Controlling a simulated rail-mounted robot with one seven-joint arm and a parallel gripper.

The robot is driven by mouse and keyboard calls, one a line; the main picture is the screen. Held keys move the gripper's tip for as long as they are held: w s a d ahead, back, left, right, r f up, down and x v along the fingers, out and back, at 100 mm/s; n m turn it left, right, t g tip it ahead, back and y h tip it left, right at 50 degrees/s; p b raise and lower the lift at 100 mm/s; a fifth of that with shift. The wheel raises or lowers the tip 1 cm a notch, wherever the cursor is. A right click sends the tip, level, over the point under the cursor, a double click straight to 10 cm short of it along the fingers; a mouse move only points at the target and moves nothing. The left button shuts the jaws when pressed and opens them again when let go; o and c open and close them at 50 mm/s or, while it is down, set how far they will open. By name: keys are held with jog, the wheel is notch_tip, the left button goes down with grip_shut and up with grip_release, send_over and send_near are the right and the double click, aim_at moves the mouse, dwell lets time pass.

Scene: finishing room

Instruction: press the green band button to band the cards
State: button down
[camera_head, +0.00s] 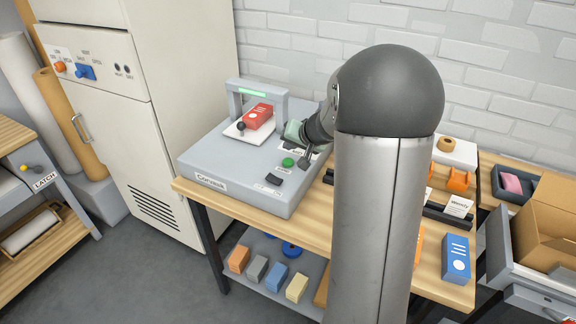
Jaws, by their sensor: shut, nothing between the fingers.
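The grey banding machine (215,160) stands on the wooden bench, with an arch (283,103) at its back that carries a lit green strip. A red card stack (257,117) sits under the arch on a white plate (240,132). The round green band button (288,162) is on the machine's top, towards the right. My gripper (304,163) is shut and empty, just right of the button in the picture. It looks apart from the button, but I cannot tell its height. My arm hides part of the machine's right side.
A dark rocker switch (273,180) lies in front of the button. A blue box (456,258) and an orange holder (459,180) stand on the bench at right. Several coloured blocks lie on the lower shelf (252,240). A tall cream cabinet (180,100) stands at left.

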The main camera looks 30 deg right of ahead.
aim_at(290, 163)
jog(key=shift+f+b, duration=1.1)
jog(key=shift+f, duration=0.1)
jog(key=shift+f, duration=0.15)
dwell(1.1)
jog(key=shift+f+b, duration=0.3)
jog(key=shift+b, duration=0.5)
jog(key=shift+f+b, duration=0.5)
jog(key=shift+b, duration=0.25)
dwell(0.3)
jog(key=shift+r, duration=0.15)
jog(key=shift+r+p, duration=0.5)
jog(key=shift+r, duration=0.3)
jog(key=shift+r+p, duration=1.5)
jog(key=shift+r, duration=1.05)
